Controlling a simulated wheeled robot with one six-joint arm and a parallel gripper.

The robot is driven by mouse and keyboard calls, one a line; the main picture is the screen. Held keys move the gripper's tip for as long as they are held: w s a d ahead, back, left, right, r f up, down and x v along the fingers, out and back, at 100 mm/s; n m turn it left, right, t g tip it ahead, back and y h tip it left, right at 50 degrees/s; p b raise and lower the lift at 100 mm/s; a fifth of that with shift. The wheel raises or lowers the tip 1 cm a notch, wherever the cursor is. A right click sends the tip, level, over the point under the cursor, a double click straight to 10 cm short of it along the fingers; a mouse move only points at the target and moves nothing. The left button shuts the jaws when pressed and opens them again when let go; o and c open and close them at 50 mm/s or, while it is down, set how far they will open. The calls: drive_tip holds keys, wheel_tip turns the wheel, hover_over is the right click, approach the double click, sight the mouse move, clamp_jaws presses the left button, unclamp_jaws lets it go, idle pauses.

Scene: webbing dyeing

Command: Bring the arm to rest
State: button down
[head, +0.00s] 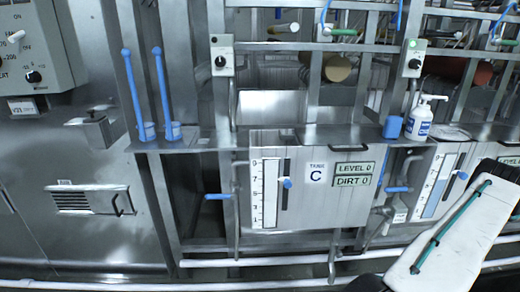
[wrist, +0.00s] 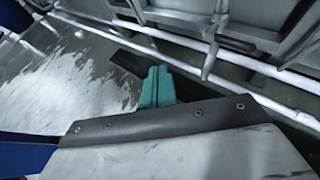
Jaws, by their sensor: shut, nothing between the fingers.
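My gripper (wrist: 158,86) shows in the wrist view as two teal fingers standing side by side, shut with nothing between them. It is over the wet grey floor, near white pipes, and touches nothing that I can see. In the head view my white arm link with a teal line slants down across the lower right. The fingers are not clear in that view.
Tank C (head: 315,207) with its level gauge stands in the middle of the head view. A shelf holds two blue-handled tools (head: 163,95), a blue block (head: 392,127) and a pump bottle (head: 420,120). White pipes (wrist: 150,35) run low along the tanks. Open floor (wrist: 60,90) lies left.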

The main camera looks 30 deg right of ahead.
drive_tip(key=w+a+r+n+g+y, duration=0.2)
drive_tip(key=w+a+r+n+g, duration=0.15)
drive_tip(key=a+r+n, duration=0.45)
drive_tip(key=w+a+r+n+g+y, duration=0.3)
drive_tip(key=w+a+r, duration=0.1)
drive_tip(key=r, duration=0.8)
drive_tip(key=w+a+r+n+g+y, duration=0.2)
drive_tip(key=w+a+r+n+g, duration=0.15)
drive_tip(key=a+r+n, duration=0.45)
drive_tip(key=s+a+r+n+h, duration=0.4)
drive_tip(key=a+r+n, duration=0.3)
drive_tip(key=a+r, duration=0.4)
drive_tip(key=s+a+r+n+g+h, duration=0.1)
drive_tip(key=s+a+r+n+h, duration=0.4)
drive_tip(key=a+r+n, duration=0.3)
drive_tip(key=a+r, duration=0.3)
drive_tip(key=r, duration=0.2)
drive_tip(key=shift+a+r, duration=0.15)
drive_tip(key=shift+a, duration=0.25)
